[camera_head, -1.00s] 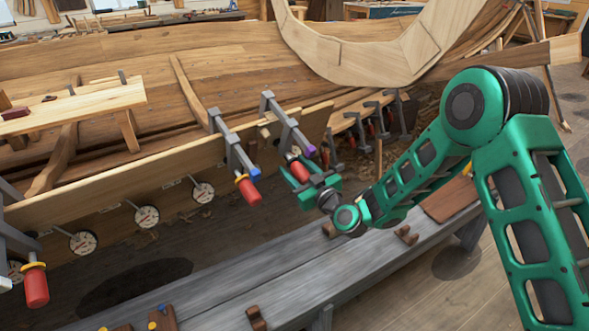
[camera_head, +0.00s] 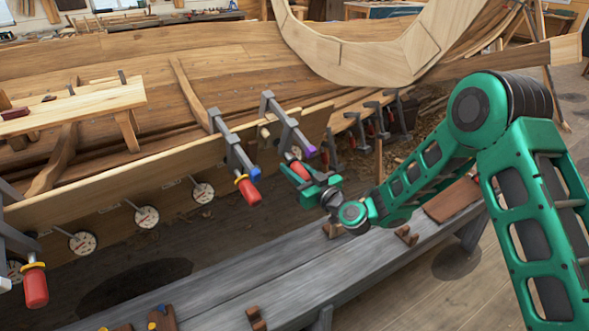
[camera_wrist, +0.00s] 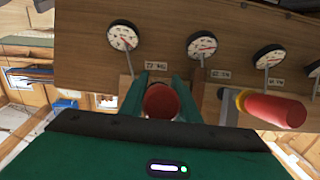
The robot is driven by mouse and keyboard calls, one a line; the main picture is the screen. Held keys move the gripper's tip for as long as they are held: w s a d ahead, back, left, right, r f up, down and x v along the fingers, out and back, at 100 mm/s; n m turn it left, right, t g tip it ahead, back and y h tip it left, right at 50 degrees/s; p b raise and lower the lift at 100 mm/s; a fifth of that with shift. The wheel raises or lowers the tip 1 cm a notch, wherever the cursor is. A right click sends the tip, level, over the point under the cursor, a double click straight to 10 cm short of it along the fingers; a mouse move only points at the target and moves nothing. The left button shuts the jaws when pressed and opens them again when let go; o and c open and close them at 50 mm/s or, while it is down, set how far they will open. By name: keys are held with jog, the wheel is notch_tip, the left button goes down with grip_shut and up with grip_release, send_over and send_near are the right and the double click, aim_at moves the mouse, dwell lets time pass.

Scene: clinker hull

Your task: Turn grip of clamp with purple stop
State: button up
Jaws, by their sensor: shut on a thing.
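The clamp with the purple stop (camera_head: 309,151) is fixed over the plank edge at the middle of the head view. Its red grip (camera_head: 299,171) points down toward my arm and is partly hidden by my gripper (camera_head: 302,177). In the wrist view the red grip (camera_wrist: 160,103) shows end-on between my two green fingers, one on each side. My gripper is shut on this grip.
A neighbouring clamp with a blue stop (camera_head: 255,172) and red grip (camera_head: 249,191) sits close to the left. Several dials (camera_head: 147,217) line the plank. More clamps (camera_head: 377,119) stand behind to the right. A grey bench (camera_head: 290,262) runs below my arm.

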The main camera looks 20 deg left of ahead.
jog(key=shift+d+f+m+g+y, duration=0.1)
jog(key=shift+m+g+y, duration=0.5)
jog(key=shift+m, duration=0.5)
jog(key=shift+s+m+g+y, duration=0.15)
jog(key=shift+m+g+y, duration=0.35)
jog(key=shift+m+g, duration=0.5)
jog(key=m, duration=0.1)
jog(key=m+g+y, duration=0.1)
jog(key=m+y, duration=0.1)
jog(key=m, duration=0.1)
jog(key=shift+s+r+g, duration=0.2)
jog(key=shift+s+g, duration=0.1)
jog(key=shift+y, duration=0.3)
jog(key=o, duration=0.9)
jog(key=shift+c, duration=0.2)
jog(key=shift+o, duration=0.9)
jog(key=shift+a+r, duration=0.15)
jog(key=shift+a, duration=0.05)
jog(key=shift+s, duration=0.1)
jog(key=v, duration=1)
jog(key=shift+d, duration=0.45)
